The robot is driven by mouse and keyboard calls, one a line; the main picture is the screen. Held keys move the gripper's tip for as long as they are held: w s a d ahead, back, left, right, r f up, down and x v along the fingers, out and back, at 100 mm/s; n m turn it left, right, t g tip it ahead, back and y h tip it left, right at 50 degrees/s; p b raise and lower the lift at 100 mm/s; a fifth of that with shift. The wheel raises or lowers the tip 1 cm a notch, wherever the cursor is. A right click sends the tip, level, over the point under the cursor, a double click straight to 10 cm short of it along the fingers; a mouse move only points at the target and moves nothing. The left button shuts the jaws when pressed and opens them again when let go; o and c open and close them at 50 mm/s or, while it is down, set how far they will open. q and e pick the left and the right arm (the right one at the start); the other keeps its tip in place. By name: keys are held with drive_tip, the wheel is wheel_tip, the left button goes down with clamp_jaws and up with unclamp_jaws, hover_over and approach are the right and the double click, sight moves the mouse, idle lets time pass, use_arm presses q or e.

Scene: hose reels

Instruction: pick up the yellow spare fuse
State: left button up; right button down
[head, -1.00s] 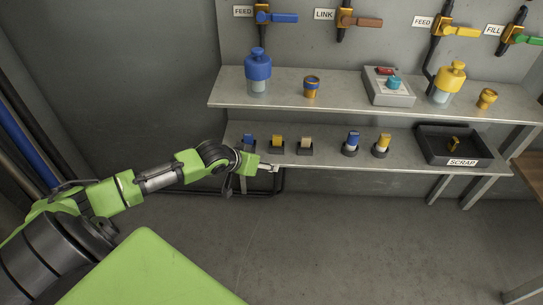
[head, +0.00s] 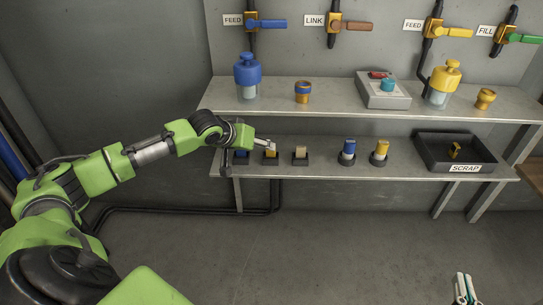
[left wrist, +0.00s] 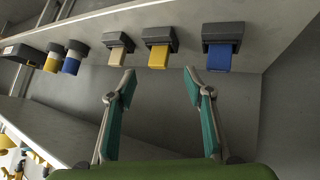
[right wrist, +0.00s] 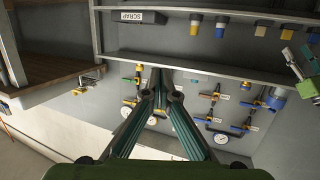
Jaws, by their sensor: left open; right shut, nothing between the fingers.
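A yellow spare fuse (head: 271,153) sits in a dark holder on the lower shelf, between a blue fuse (head: 241,153) and a beige fuse (head: 300,152). My left gripper (head: 268,143) is beside the yellow fuse and partly covers it in the head view. In the left wrist view, the yellow fuse (left wrist: 158,56) appears between and beyond the spread fingertips of my left gripper (left wrist: 159,72), which hold nothing. My right gripper (head: 465,288) is low at the bottom right of the head view, far from the shelf. In the right wrist view, my right gripper (right wrist: 160,92) is shut and empty.
A blue cylinder (head: 347,152) and a yellow cylinder (head: 380,152) stand farther right. The SCRAP tray (head: 487,168) holds a yellow-and-black piece (head: 454,151). The upper shelf (head: 330,104) overhangs with bottles and a grey box (head: 383,93). The floor in front is clear.

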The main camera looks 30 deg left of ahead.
sight(271, 153)
use_arm(q)
drive_tip(key=shift+x, duration=0.8)
drive_tip(key=shift+w, duration=0.15)
drive_tip(key=b+x, duration=0.2)
drive_tip(key=x, duration=0.2)
drive_tip(key=shift+w+b, duration=0.35)
drive_tip(key=c, duration=0.3)
drive_tip(key=shift+f, duration=0.1)
drive_tip(key=c, duration=0.7)
use_arm(e)
wheel_tip(271, 153, up, 14)
drive_tip(key=a+t+y, duration=0.1)
drive_tip(key=t+y, duration=0.1)
drive_tip(key=t, duration=0.5)
drive_tip(key=shift+s+a+f+y, duration=0.2)
drive_tip(key=shift+s+f+y, duration=0.1)
drive_tip(key=shift+s, duration=0.15)
